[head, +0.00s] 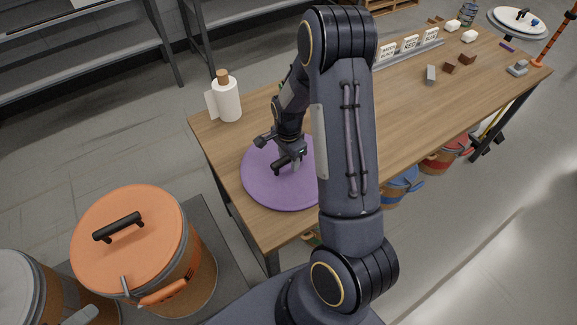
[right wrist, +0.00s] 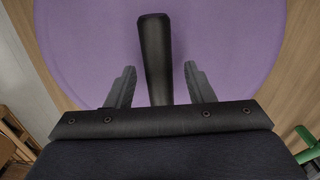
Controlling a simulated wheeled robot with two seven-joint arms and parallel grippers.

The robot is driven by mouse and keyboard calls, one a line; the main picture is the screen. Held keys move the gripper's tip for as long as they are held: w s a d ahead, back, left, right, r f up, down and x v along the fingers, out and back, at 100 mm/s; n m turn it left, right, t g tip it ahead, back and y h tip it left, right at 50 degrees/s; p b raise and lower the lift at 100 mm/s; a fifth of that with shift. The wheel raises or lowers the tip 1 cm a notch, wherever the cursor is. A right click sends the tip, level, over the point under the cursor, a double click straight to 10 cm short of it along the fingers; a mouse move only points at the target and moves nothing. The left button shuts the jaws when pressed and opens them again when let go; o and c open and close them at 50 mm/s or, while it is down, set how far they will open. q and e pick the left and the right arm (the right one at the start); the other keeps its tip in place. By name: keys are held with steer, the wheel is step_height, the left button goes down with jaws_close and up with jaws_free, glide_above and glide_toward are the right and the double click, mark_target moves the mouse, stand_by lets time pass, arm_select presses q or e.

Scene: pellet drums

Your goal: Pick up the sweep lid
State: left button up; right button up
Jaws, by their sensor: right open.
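A round purple lid (head: 262,184) lies flat on the wooden table near its left end, with a black bar handle (head: 283,167) on top. My right gripper (head: 292,158) is over the lid at the handle. In the right wrist view the purple lid (right wrist: 80,40) fills most of the picture. There the black handle (right wrist: 155,50) runs between the two open fingers of my right gripper (right wrist: 160,86), with a gap on each side. My arm hides the lid's right part in the head view. My left gripper does not show.
A paper towel roll (head: 227,100) stands at the table's (head: 420,125) left end. A drum with an orange lid (head: 150,225) stands on the floor at left. Label cards (head: 410,43) and small blocks (head: 449,67) are farther right on the table.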

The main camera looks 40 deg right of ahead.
jaws_close()
steer(key=shift+r, duration=0.1)
stand_by(0.5)
